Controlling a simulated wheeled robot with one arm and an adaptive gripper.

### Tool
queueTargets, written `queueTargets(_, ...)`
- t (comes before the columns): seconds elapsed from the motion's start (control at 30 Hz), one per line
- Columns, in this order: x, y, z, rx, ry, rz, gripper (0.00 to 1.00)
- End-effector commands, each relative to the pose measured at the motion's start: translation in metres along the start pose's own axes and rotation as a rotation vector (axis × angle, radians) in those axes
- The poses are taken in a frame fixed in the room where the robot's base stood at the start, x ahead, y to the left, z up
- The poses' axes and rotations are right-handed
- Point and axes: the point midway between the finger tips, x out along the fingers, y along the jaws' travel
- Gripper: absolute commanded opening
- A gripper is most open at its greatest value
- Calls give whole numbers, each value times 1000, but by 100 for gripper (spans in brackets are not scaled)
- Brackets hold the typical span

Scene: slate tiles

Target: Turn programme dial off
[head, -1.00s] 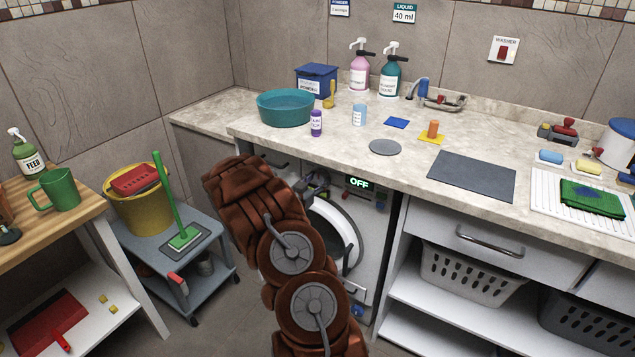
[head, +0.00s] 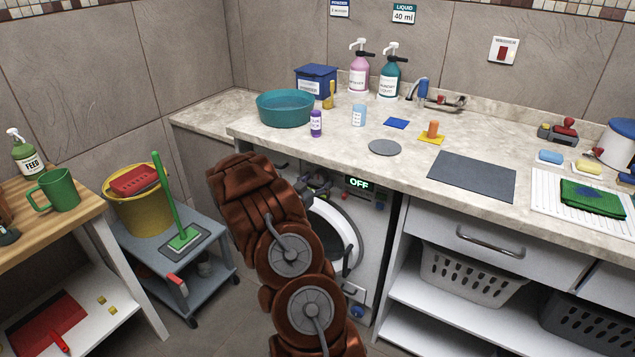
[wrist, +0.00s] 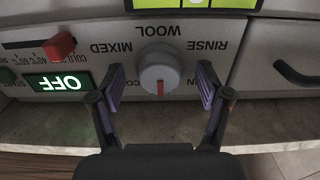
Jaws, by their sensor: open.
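The programme dial (wrist: 159,68) is a round pale grey knob on the washer's white front panel, seen upside down in the wrist view. Its red mark points to the bottom of that view. Around it I read WOOL, MIXED and RINSE, and a partly hidden label starting with CO. My gripper (wrist: 161,84) is open, with one purple-padded finger on each side of the dial and a gap visible at both sides. The lit display (wrist: 58,83) reads OFF; it also shows in the head view (head: 358,183). My arm hides part of the washer there.
A red slider knob (wrist: 60,46) sits on the panel beside the display. The washer door (head: 335,235) is below the panel. The stone worktop (head: 330,143) overhangs it, carrying a teal basin (head: 285,108) and bottles. A trolley (head: 180,262) stands to the left.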

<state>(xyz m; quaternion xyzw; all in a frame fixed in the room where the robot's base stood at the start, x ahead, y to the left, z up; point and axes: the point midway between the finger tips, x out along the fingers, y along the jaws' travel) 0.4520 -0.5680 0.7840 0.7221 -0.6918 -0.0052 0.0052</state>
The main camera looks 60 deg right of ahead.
Motion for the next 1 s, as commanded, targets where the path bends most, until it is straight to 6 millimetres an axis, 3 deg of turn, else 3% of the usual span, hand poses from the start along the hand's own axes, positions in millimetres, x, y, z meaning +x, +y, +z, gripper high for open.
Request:
queueTargets(0.37,-10,-1,0,0,0,-1,77)
queueTargets(1.0,-94,-1,0,1,-2,-3,77)
